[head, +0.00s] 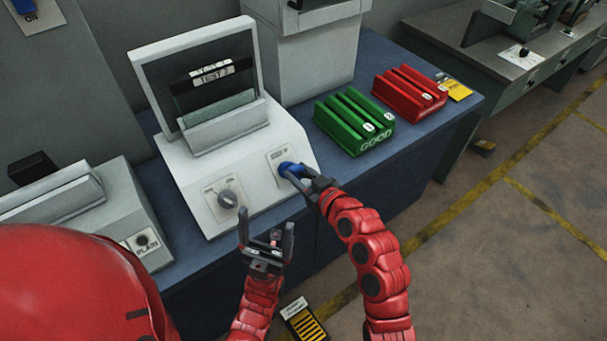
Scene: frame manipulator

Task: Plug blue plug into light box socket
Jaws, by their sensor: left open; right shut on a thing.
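The light box (180,180) is a white console with a sloped front, standing on the blue bench. The blue plug (290,170) is at the right part of the sloped front, at the socket area. My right gripper (300,176) is shut on the plug. The socket itself is hidden behind the plug, and I cannot tell how far in the plug is. My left gripper (266,238) is open and empty, fingers pointing up, in front of the light box's lower edge.
A knob (228,199) sits on the light box front, left of the plug. A green rack (354,122) marked GOOD and a red rack (410,93) stand on the bench (440,112) to the right. Another grey box (128,222) stands at left.

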